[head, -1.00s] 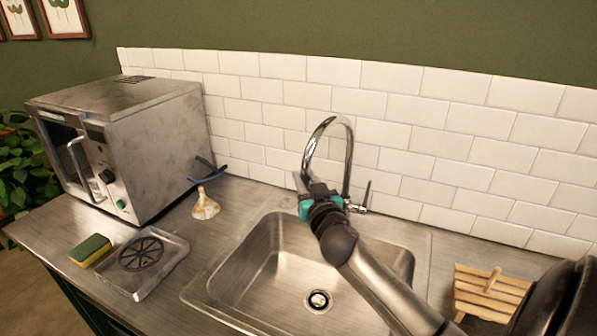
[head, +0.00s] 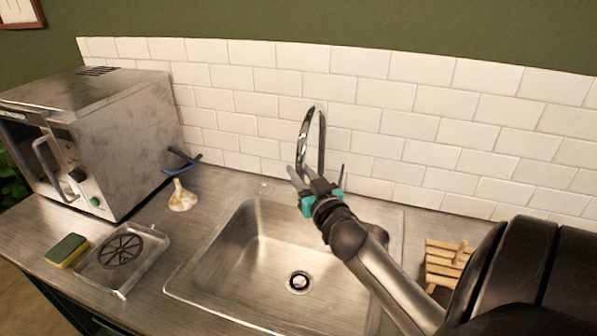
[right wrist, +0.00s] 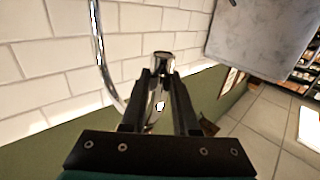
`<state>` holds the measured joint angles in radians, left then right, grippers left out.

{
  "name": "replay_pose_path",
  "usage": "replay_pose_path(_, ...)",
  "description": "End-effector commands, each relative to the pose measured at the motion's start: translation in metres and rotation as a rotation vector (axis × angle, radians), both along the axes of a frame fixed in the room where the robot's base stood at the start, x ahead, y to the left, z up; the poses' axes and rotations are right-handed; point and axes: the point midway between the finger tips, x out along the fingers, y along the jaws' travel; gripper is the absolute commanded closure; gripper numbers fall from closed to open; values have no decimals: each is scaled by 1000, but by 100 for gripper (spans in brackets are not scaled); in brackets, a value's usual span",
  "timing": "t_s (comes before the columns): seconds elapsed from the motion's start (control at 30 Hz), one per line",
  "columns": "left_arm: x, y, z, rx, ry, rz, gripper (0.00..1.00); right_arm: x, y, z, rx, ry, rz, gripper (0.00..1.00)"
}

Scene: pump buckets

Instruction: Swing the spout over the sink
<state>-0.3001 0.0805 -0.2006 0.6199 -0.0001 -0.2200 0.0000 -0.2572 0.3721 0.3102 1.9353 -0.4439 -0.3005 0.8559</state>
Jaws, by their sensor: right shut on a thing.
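The chrome spout (head: 303,138) is a tall arch rising at the back of the sink (head: 224,262), in front of the tiled wall. My right gripper (head: 300,180) is shut on the hanging outlet end of the spout. In the right wrist view the two dark fingers of my right gripper (right wrist: 160,92) lie on either side of the chrome spout end (right wrist: 161,64). The spout's arch appears narrow in the head view, its held end to the left of its riser. My gripper and forearm hide the tap's base and part of the sink's back right rim. My left gripper is not in view.
A steel oven (head: 120,140) stands at the left. A wooden rack (head: 442,262) stands at the right. The sink basin is empty.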

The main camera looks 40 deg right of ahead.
Motion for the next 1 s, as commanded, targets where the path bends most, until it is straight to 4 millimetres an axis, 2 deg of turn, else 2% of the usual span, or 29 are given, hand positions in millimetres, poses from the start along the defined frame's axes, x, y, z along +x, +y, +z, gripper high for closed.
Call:
replay_pose_path(0.07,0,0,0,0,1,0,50,-1,-3,0,-1,3,-8,100)
replay_pose_path(0.1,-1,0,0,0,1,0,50,-1,-3,0,-1,3,-8,71)
replay_pose_path(0.37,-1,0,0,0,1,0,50,0,-2,0,-1,2,-5,42)
replay_pose_path(0.73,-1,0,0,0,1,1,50,-6,2,-1,1,2,-2,42)
replay_pose_path(0.87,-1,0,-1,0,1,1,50,-21,7,-1,1,3,-3,42)
replay_pose_path(1.0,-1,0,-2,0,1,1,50,-44,17,-2,4,4,-4,42)
